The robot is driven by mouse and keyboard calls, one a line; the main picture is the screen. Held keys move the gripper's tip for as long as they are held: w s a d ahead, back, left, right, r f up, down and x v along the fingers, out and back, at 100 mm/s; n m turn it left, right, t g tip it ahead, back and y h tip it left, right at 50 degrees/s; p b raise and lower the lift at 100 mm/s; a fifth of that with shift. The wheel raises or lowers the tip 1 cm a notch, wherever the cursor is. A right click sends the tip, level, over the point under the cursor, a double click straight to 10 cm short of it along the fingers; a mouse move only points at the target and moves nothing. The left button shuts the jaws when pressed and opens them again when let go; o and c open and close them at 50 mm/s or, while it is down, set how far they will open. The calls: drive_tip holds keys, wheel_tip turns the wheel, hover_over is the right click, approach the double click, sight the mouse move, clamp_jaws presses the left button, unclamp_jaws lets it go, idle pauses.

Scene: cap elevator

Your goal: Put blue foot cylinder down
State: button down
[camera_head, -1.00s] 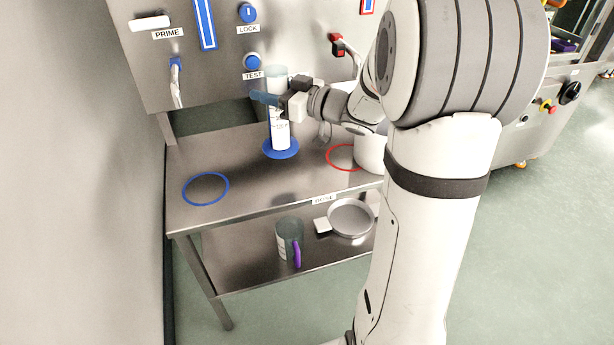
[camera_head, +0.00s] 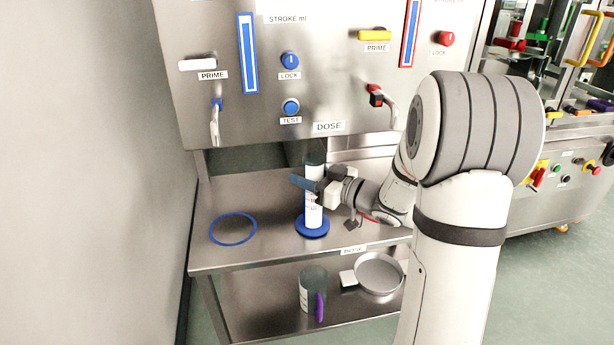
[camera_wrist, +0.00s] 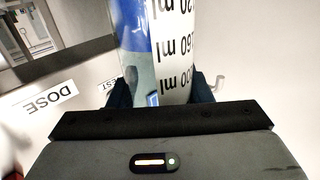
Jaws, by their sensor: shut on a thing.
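The clear cylinder with a blue foot (camera_head: 313,210) is upright over the steel table, in the middle of the head view. Its foot (camera_head: 312,229) is at or just above the table top; I cannot tell whether it touches. My gripper (camera_head: 316,187) is shut around its upper part, coming from the right. In the wrist view the cylinder (camera_wrist: 172,60) stands between my fingers, with its white scale and black ml numbers showing, upside down. Part of the tube is hidden by my gripper.
A blue ring (camera_head: 233,228) marks the table to the left, empty. A red ring (camera_head: 367,218) is mostly hidden behind my arm. The dosing panel (camera_head: 330,70) with knobs and taps overhangs the back. A jug with a purple handle (camera_head: 313,290) and a pan (camera_head: 379,274) are on the lower shelf.

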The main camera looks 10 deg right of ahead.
drive_tip(key=shift+f, duration=0.2)
drive_tip(key=c, duration=0.7)
unclamp_jaws()
